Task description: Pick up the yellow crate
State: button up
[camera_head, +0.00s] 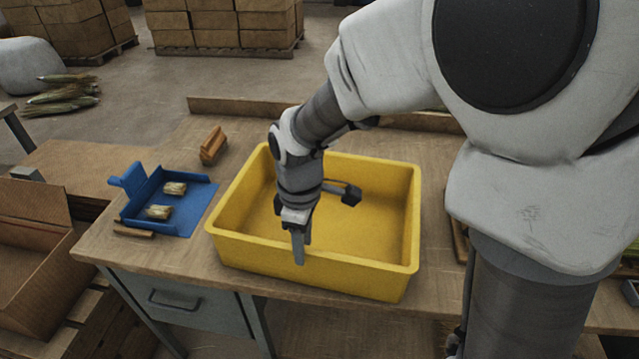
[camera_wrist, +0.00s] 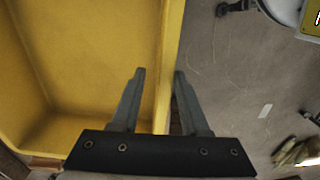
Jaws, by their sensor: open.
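The yellow crate (camera_head: 350,268) stands upright on the wooden table and looks empty. My gripper (camera_head: 300,250) points down at the crate's near wall. In the wrist view, the crate's rim (camera_wrist: 172,60) runs between the two open fingers of my gripper (camera_wrist: 158,85). One finger is on the inner side of the wall and the other is on the outer side, over the floor. I cannot tell whether either finger touches the wall. My arm hides part of the crate's inside and far rim.
A blue dustpan (camera_head: 200,195) with two small straw-coloured bundles lies left of the crate on the table (camera_head: 180,258). A brown brush-like block (camera_head: 213,145) lies behind it. A cardboard box (camera_head: 35,240) is at the far left. The table's front edge is close to the crate.

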notch_tip(320, 180, down, 4)
jog(key=shift+s+f+b, duration=0.15)
jog(key=shift+b, duration=0.3)
grip_shut()
dwell(1.0)
